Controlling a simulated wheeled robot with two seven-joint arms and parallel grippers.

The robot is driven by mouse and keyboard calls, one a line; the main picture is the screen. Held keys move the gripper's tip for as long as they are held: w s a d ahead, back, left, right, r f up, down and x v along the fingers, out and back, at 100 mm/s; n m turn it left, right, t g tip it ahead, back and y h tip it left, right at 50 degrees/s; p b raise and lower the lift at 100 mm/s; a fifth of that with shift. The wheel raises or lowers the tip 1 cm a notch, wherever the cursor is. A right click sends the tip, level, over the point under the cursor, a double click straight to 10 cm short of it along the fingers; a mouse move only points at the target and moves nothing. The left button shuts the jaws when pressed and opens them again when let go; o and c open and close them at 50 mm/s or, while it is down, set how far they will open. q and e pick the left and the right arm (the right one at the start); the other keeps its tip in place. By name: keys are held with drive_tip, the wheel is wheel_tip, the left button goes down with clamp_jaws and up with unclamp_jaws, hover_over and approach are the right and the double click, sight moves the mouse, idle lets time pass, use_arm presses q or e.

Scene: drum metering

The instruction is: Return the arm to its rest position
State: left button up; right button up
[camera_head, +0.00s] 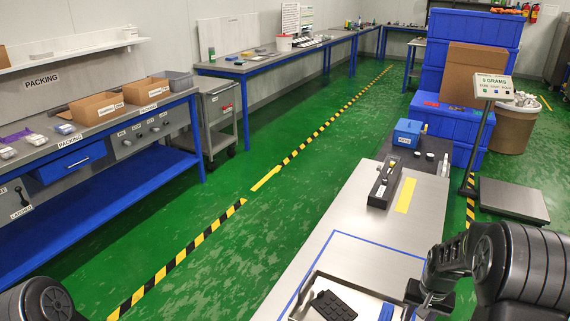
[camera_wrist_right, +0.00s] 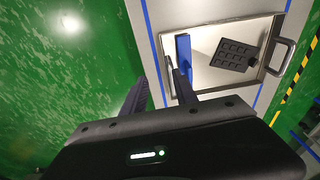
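My right arm comes in from the right in the head view, with its gripper (camera_head: 420,298) above the near end of the steel bench. In the right wrist view the two fingers of this gripper (camera_wrist_right: 160,80) stand apart with nothing seen between them. Below is a metal tray (camera_wrist_right: 213,22) holding a black gridded block (camera_wrist_right: 234,55) and a blue piece (camera_wrist_right: 183,50). The right finger overlaps the blue piece in the picture; I cannot tell whether they touch. Of my left arm only a dark rounded link shows at the lower left; its gripper is out of view.
Blue crates (camera_head: 447,128) are stacked behind. The green floor to the left is open.

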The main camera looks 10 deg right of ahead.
drive_tip(key=s+a+f+n, duration=0.1)
drive_tip(key=a+f, duration=0.4)
drive_tip(key=a, duration=0.1)
drive_tip(key=s+a+f+n+t+y+b, duration=0.1)
drive_tip(key=a+f, duration=0.4)
drive_tip(key=a, duration=0.2)
drive_tip(key=s+a+f+n+t+b, duration=0.1)
drive_tip(key=s+a+f, duration=0.1)
drive_tip(key=a+f, duration=0.2)
drive_tip(key=shift+a+f+n+y, duration=0.2)
drive_tip(key=shift+a, duration=0.45)
drive_tip(key=shift+a+f+n+y, duration=0.2)
drive_tip(key=shift+a, duration=0.45)
drive_tip(key=s+a+f+g+y+b, duration=0.1)
drive_tip(key=s+a+f, duration=0.2)
drive_tip(key=s+a, duration=0.5)
drive_tip(key=s+a+f+n+g+y+b, duration=0.1)
drive_tip(key=s+a+f+y+b, duration=0.1)
drive_tip(key=s+a+f, duration=0.2)
drive_tip(key=s+a, duration=0.3)
drive_tip(key=a, duration=0.1)
drive_tip(key=shift+s+g, duration=0.3)
drive_tip(key=shift+s, duration=0.05)
drive_tip(key=shift+f, duration=0.1)
